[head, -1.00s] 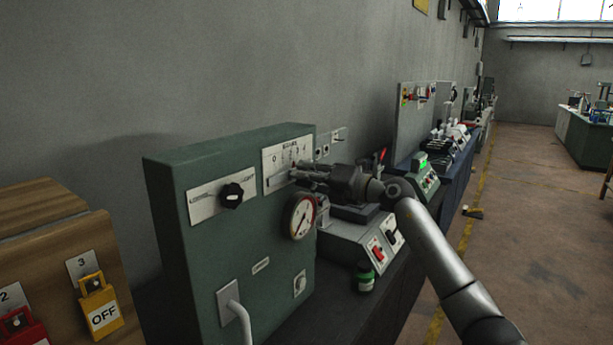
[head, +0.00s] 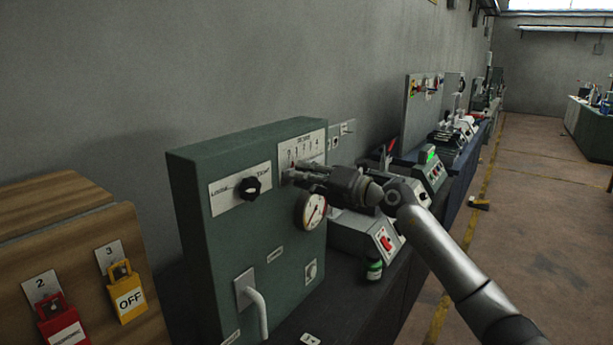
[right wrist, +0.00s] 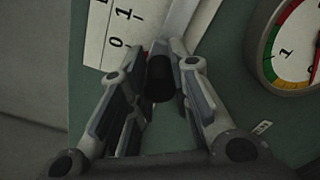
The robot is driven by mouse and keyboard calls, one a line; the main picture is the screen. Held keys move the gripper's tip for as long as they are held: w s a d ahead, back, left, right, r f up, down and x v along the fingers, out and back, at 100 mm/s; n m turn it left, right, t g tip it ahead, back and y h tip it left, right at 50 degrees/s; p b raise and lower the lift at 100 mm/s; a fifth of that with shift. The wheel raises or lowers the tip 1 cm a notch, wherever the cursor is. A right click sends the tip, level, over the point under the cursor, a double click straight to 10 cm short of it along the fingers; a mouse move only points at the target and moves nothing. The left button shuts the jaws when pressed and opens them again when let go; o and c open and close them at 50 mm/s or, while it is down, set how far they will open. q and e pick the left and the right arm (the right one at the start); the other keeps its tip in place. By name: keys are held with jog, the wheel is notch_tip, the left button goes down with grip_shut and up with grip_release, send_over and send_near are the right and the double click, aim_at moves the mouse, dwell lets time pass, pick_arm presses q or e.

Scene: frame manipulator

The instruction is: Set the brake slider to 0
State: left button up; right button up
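The brake slider plate (head: 304,148), white with a row of numbers from 0 upward, sits at the upper right of the green panel's (head: 233,235) front. My right gripper (head: 288,174) is at the left, low end of this scale, just below the 0. In the right wrist view the black slider knob (right wrist: 160,78) stands between the two fingers of my right gripper (right wrist: 167,60), which close in on both its sides. The plate's 0 and 1 (right wrist: 119,28) show beside the left finger. The fingers hide part of the slot. My left gripper is not in view.
A black rotary knob (head: 249,188) is left of the slider, and a round gauge (head: 311,211) is below it. A grey handle (head: 256,308) sticks out lower down. A wooden box (head: 85,265) with red and yellow lockout tags stands at left. More bench devices stand behind my right arm.

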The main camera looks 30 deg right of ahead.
jog(key=shift+o, duration=0.8)
jog(key=shift+a+f, duration=0.2)
jog(key=shift+s, duration=0.4)
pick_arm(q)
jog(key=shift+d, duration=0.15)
pick_arm(e)
jog(key=v, duration=1.1)
jog(key=shift+d+r, duration=0.15)
jog(key=shift+d, duration=0.25)
